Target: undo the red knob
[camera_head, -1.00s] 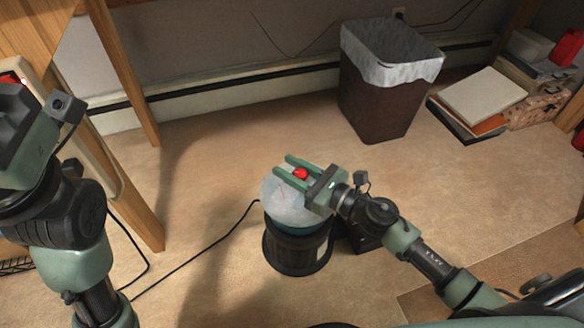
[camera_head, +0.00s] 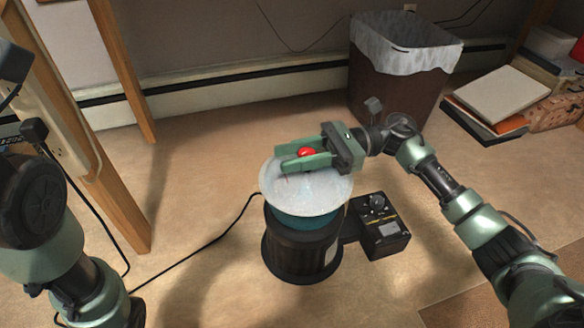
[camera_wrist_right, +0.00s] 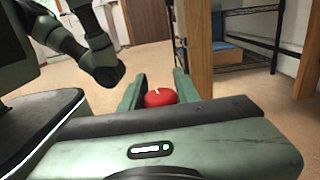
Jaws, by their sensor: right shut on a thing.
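The red knob (camera_head: 306,152) is between the two green fingers of my right gripper (camera_head: 305,150), which is shut on it. The knob also shows in the right wrist view (camera_wrist_right: 160,97), between the fingers. In the head view the knob and fingers appear over the far part of a round, pale, translucent disc (camera_head: 300,195), the top of a dark cylindrical machine (camera_head: 300,248). The fingers hide the knob's underside, so I cannot tell whether it touches the disc. My left arm is at the left edge; its fingers are outside the head view.
A black control box (camera_head: 384,238) with a dial is at the machine's right. A black cable runs left across the floor. A lined bin (camera_head: 395,90), books (camera_head: 497,100) and a wooden leg (camera_head: 125,190) stand around.

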